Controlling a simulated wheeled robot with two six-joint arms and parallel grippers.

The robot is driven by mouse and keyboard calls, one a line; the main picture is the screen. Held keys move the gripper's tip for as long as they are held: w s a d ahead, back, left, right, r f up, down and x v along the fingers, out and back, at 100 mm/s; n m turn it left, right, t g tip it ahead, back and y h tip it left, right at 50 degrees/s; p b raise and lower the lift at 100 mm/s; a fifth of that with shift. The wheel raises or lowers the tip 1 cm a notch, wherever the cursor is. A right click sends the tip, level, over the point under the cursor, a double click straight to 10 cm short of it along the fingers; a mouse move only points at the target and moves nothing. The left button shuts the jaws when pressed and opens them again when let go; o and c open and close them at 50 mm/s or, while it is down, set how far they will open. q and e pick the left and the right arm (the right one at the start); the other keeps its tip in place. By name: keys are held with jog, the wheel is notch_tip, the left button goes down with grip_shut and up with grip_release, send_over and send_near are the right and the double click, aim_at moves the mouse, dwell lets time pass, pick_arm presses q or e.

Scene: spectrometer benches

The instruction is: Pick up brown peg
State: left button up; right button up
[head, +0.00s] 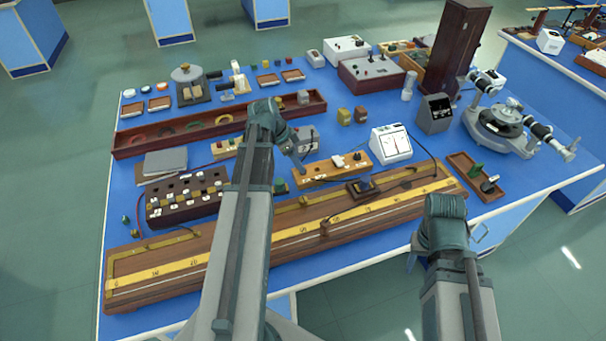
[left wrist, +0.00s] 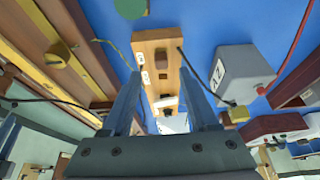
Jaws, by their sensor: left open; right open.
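A pale wooden block (head: 330,171) lies near the middle of the bench, bearing small fittings. In the left wrist view the wooden block (left wrist: 154,40) extends between my fingers, with a brown peg-like knob (left wrist: 174,60) standing on it; I cannot be sure this is the task's peg. My left gripper (head: 299,166) hangs by the block's left end, jaws apart. In the left wrist view my left gripper (left wrist: 160,76) shows nothing held between its fingers. My right gripper (head: 445,238) is low at the bench's front edge, largely hidden by its own wrist, away from the block.
The long wooden bridge with a yellow scale (head: 300,231) runs along the front. A grey box (head: 305,138) stands behind the block, and a white meter (head: 390,143) to its right. A dark resistance box (head: 187,197) is at left. Wires cross nearby.

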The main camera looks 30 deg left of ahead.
pick_arm(q)
jog(key=b+x, duration=0.3)
jog(key=x, duration=0.1)
jog(key=shift+w+f+b, duration=0.1)
jog(key=shift+f+b, duration=0.2)
jog(key=shift+r, duration=0.1)
grip_shut()
